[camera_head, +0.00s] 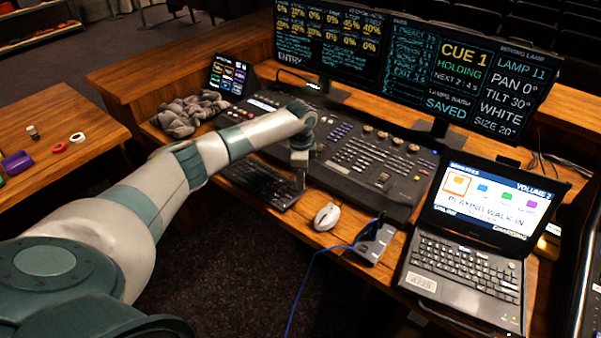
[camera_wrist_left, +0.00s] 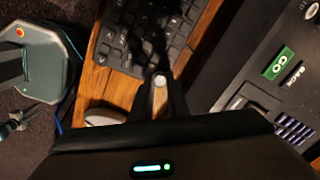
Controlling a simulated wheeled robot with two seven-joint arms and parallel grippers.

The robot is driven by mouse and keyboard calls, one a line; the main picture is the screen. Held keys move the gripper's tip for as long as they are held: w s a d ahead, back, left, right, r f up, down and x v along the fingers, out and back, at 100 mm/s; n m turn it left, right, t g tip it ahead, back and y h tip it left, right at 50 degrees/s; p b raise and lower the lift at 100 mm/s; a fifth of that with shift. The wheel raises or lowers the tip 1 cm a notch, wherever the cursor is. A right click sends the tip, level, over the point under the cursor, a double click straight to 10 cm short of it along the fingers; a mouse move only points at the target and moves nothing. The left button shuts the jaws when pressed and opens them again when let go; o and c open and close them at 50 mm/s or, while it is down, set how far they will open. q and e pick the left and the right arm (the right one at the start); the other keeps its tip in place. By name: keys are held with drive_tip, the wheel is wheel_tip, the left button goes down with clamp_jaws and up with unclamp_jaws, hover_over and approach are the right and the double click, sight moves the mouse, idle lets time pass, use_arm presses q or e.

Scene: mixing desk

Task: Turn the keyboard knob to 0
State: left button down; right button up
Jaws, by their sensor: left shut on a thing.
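The black keyboard (camera_head: 258,188) lies on the wooden desk in front of the mixing console. In the left wrist view the keyboard (camera_wrist_left: 125,38) shows at the top, and a small pale round knob (camera_wrist_left: 160,82) is at its near corner. My left gripper (camera_head: 299,186) points down at the right end of the keyboard. In the left wrist view its fingers (camera_wrist_left: 158,92) are shut on the knob, one on each side. Any marking on the knob is too small to read. The laptop screen (camera_head: 495,196) reads what looks like VOLUME 2.
A white mouse (camera_head: 327,217) lies just right of the keyboard. The console (camera_head: 375,160) rises close behind. A small device (camera_head: 375,243) with a blue cable stands by the laptop (camera_head: 465,272). A crumpled grey cloth (camera_head: 188,112) lies at the left.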

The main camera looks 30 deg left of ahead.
use_arm(q)
drive_tip(key=n+p, duration=0.1)
drive_tip(key=n, duration=0.1)
drive_tip(key=n+p, duration=0.1)
drive_tip(key=p, duration=0.1)
drive_tip(key=shift+r+n, duration=0.2)
drive_tip(key=shift+n, duration=0.2)
drive_tip(key=n+p, duration=0.3)
drive_tip(key=shift+d+n, duration=0.1)
drive_tip(key=shift+n, duration=0.2)
drive_tip(key=n+p, duration=0.2)
drive_tip(key=n, duration=0.1)
drive_tip(key=shift+w, duration=0.1)
drive_tip(key=shift+f+n+p, duration=0.15)
drive_tip(key=shift+n+p, duration=0.7)
drive_tip(key=shift+n, duration=0.55)
drive_tip(key=c, duration=1.7)
unclamp_jaws()
